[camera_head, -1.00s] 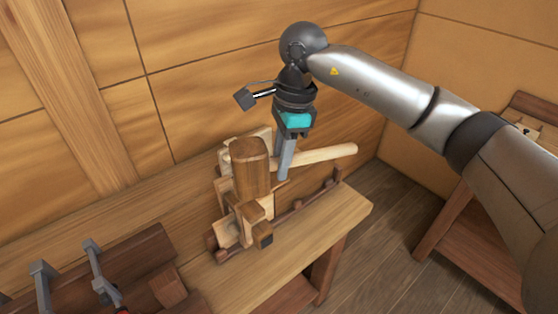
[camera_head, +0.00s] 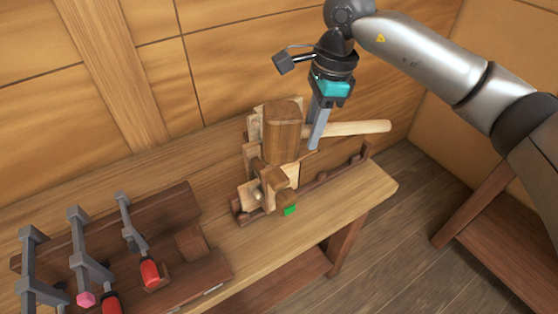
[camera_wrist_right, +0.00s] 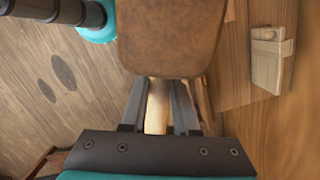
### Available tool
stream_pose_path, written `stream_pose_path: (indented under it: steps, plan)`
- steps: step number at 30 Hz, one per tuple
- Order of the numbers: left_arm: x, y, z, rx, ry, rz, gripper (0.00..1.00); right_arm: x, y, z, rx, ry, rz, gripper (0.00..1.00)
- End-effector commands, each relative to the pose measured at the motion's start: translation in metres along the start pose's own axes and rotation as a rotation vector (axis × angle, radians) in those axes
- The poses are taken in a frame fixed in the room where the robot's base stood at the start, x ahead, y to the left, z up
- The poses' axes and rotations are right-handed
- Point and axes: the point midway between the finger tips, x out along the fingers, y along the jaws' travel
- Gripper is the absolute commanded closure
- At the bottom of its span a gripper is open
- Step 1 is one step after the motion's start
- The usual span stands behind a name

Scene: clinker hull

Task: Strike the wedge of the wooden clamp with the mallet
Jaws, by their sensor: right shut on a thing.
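The mallet has a dark brown block head (camera_head: 283,130) and a pale handle (camera_head: 362,128). My right gripper (camera_head: 315,141) is shut on the handle just behind the head. The right wrist view shows the handle (camera_wrist_right: 157,108) between both fingers and the head (camera_wrist_right: 172,35) beyond. The wooden clamp (camera_head: 250,193) stands on the bench, low and in front of the mallet head in the head view. A dark-ended block (camera_head: 287,198), perhaps its wedge, juts forward with a small green patch (camera_head: 290,210) under it. Whether the mallet touches the clamp is unclear. My left gripper is out of view.
A rack of grey bar clamps (camera_head: 85,255) with red handles stands on the bench at left. A dark rail (camera_head: 325,178) runs along the bench (camera_head: 345,203) by the wooden clamp. The wooden wall is close behind. Another dark wooden table is at right.

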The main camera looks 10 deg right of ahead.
Motion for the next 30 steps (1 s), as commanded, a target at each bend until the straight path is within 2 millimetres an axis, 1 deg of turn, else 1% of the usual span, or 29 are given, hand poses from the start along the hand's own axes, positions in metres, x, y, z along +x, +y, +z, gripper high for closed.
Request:
stream_pose_path:
  steps: [12, 14, 17, 24, 27, 30]
  plan:
    - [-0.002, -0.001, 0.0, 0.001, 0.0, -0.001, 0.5, -0.004, -0.001, 0.001, 0.0, -0.002, -0.003, 1.0]
    - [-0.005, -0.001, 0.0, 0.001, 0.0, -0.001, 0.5, -0.009, -0.001, 0.002, -0.001, -0.003, -0.004, 1.0]
    - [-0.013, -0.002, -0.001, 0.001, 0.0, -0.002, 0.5, -0.022, -0.001, 0.004, -0.001, -0.003, -0.005, 1.0]
    - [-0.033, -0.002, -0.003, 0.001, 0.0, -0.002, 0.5, -0.057, -0.001, 0.009, -0.001, -0.003, -0.004, 1.0]
    - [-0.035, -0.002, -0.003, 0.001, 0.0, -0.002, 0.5, -0.062, -0.001, 0.01, 0.0, -0.003, -0.003, 1.0]
    - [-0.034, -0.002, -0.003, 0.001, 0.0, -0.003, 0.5, -0.061, -0.001, 0.01, 0.0, -0.002, -0.002, 1.0]
